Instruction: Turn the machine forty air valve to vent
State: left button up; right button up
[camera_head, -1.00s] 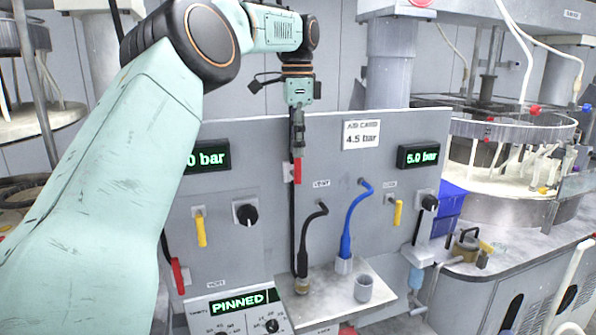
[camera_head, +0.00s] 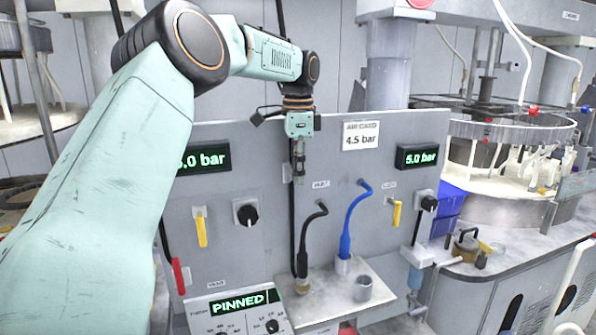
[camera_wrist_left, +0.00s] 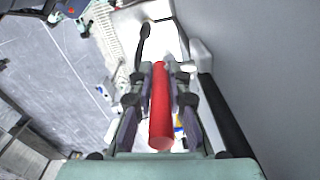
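In the left wrist view a red lever handle (camera_wrist_left: 161,105) runs lengthwise between the fingers of my left gripper (camera_wrist_left: 161,72). The fingertips lie close along both its sides; I cannot tell whether they press on it. In the head view this gripper (camera_head: 299,178) points down in front of the upper middle of the grey panel (camera_head: 350,190), and the red handle is hidden there. A second red lever (camera_head: 179,276) hangs at the panel's lower left. No machine number is readable near either lever. My right gripper is not in view.
A black pipe (camera_head: 292,225) runs down behind my gripper. A black hose (camera_head: 305,235) and a blue hose (camera_head: 347,225) stand to its right above a small shelf (camera_head: 335,300). Yellow levers (camera_head: 202,230) and black knobs (camera_head: 246,213) are on the panel.

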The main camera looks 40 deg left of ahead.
pick_arm(q)
grip_shut()
jog(key=shift+s+a+f+t+h+b, duration=0.15)
jog(key=shift+t+h+b, duration=0.2)
jog(key=shift+t+b, duration=0.25)
jog(key=shift+s+d+t+h+b, duration=0.15)
jog(key=shift+t+h+b, duration=0.2)
jog(key=shift+t+b, duration=0.2)
jog(key=shift+a, duration=0.1)
jog(key=shift+o, duration=1.9)
grip_release()
jog(key=shift+a, duration=0.1)
jog(key=v, duration=1.2)
